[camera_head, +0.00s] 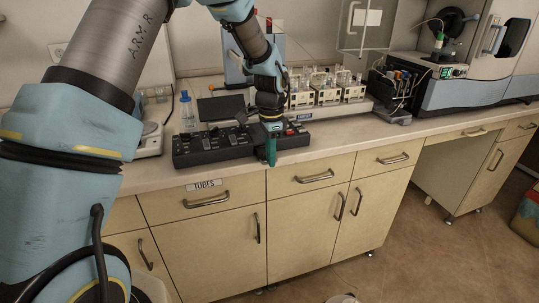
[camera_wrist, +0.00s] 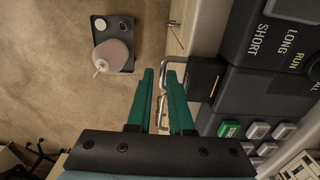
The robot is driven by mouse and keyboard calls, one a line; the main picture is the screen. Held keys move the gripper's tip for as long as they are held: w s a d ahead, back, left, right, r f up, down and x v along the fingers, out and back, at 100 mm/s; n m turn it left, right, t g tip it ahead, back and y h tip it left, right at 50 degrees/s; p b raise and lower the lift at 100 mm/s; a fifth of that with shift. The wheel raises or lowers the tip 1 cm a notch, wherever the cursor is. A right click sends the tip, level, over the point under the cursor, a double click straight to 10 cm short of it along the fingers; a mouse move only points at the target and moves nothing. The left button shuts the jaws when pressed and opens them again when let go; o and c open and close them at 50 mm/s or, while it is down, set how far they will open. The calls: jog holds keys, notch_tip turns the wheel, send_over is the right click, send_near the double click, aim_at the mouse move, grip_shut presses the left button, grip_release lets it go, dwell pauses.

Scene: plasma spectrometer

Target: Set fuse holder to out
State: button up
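A black control panel (camera_head: 214,149) lies along the bench's front edge in the head view. In the wrist view, the panel (camera_wrist: 244,84) fills the right side, with a dial label reading SHORT, LONG, RUN and a green button. A small black block with a yellow line (camera_wrist: 205,79) sticks out of its front side; it looks like the fuse holder, but I cannot be sure. My gripper (camera_head: 271,161) points down at the panel's front edge. In the wrist view its green fingers (camera_wrist: 164,78) are apart with nothing between them, just left of the block.
The bench front drops away to drawers with metal handles (camera_head: 314,178), one close below my fingers. Racks of bottles (camera_head: 327,95) stand behind the panel, and a blue-grey instrument (camera_head: 478,92) stands to the right.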

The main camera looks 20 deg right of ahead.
jog(key=shift+o, duration=0.5)
jog(key=shift+s, duration=0.15)
notch_tip(320, 180, up, 11)
jog(key=b, duration=0.2)
jog(key=shift+f, duration=0.1)
